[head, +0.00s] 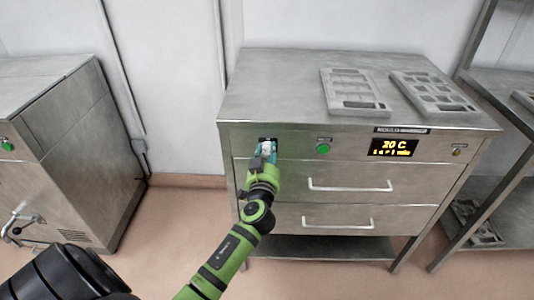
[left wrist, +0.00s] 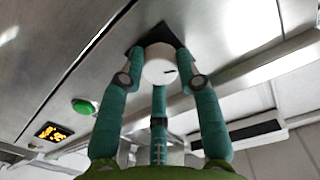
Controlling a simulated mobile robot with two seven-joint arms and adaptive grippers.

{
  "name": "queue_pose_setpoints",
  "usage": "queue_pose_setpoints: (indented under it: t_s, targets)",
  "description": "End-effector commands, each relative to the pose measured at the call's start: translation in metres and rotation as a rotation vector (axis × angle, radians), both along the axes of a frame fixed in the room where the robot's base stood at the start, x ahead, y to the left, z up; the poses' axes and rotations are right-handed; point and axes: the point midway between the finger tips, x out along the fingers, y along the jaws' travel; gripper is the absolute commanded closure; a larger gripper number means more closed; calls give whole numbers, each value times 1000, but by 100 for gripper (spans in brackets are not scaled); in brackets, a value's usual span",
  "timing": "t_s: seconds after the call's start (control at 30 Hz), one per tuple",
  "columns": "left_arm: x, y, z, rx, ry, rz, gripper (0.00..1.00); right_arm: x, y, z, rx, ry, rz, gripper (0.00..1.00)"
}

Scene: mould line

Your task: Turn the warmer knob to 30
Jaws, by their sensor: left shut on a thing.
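The warmer (head: 280,100) is a steel cabinet with a control strip along its front. Its display (head: 394,147) shows orange digits that look like 20 C or 30 C; I cannot tell the first digit surely. My left gripper (head: 267,147) is at the left end of the strip, its fingers closed around the knob. My right gripper is not in view.
A green button (head: 323,148) sits between knob and display. Two grey mould trays (head: 355,103) (head: 434,109) lie on top of the warmer. Two drawers with bar handles (head: 350,187) are below the strip, closed. Another steel cabinet (head: 70,150) stands left, shelving right.

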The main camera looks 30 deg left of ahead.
Motion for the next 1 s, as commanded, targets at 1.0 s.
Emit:
queue_pose_setpoints:
  t_s: [1.0]
  targets:
    - [2, -1, 5, 752, 453, 1, 99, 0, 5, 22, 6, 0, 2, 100]
